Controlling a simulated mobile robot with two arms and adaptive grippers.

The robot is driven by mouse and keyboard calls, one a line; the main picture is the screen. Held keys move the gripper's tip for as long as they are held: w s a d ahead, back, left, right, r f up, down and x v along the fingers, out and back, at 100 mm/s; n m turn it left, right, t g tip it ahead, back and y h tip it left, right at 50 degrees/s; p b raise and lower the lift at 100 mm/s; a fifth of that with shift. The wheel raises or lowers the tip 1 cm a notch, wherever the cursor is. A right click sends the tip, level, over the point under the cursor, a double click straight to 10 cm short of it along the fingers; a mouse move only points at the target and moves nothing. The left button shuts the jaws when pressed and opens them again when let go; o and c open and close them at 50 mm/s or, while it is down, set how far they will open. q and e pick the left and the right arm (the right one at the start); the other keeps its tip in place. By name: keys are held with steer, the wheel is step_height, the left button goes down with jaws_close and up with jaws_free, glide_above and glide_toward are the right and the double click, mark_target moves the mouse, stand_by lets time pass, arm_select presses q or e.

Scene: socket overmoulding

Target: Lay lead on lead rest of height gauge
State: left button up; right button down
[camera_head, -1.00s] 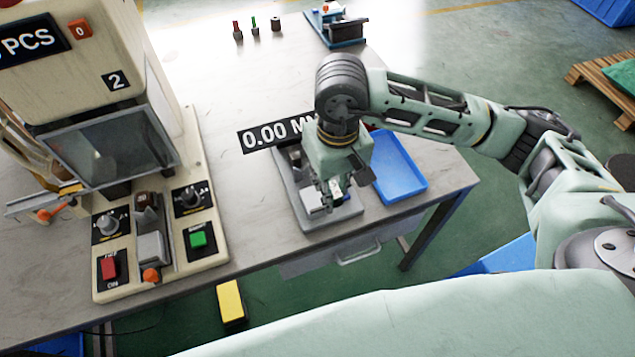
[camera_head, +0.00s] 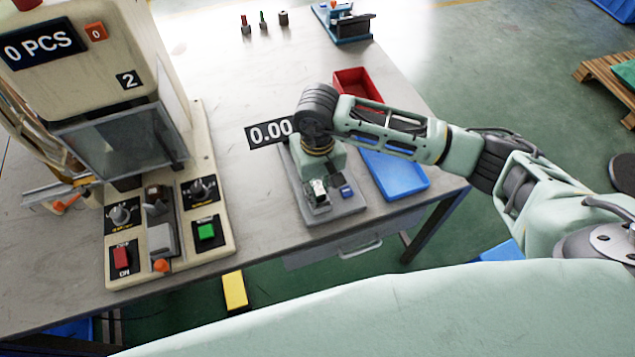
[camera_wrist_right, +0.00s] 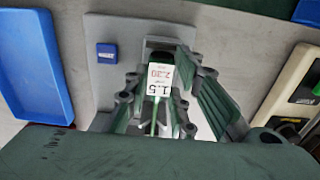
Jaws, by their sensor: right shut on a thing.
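The height gauge (camera_head: 345,208) is a grey plate on the bench's near right part, with a "0.00" display (camera_head: 269,132) behind it and a small blue block (camera_head: 346,191) on it. The wrist view shows its plate (camera_wrist_right: 104,80) and blue block (camera_wrist_right: 106,52). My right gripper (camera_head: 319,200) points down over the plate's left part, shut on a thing. Between its fingers (camera_wrist_right: 158,115) a thin green strip shows, likely the lead (camera_wrist_right: 154,126), beside a white label. Most of the lead and the lead rest are hidden, so contact cannot be told. My left gripper is out of view.
A blue tray (camera_head: 398,178) lies right of the gauge, with a red bin (camera_head: 357,84) behind. The moulding machine (camera_head: 215,235) with knobs and buttons stands at the left. A blue fixture (camera_head: 345,28) stands at the far edge. Bench between machine and gauge is clear.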

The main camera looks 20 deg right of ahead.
steer(key=shift+f, duration=0.2)
steer(key=c, duration=1.5)
jaws_free()
steer(key=shift+r, duration=0.1)
steer(key=shift+r, duration=0.15)
step_height(320, 180, up, 12)
steer(key=b, duration=0.3)
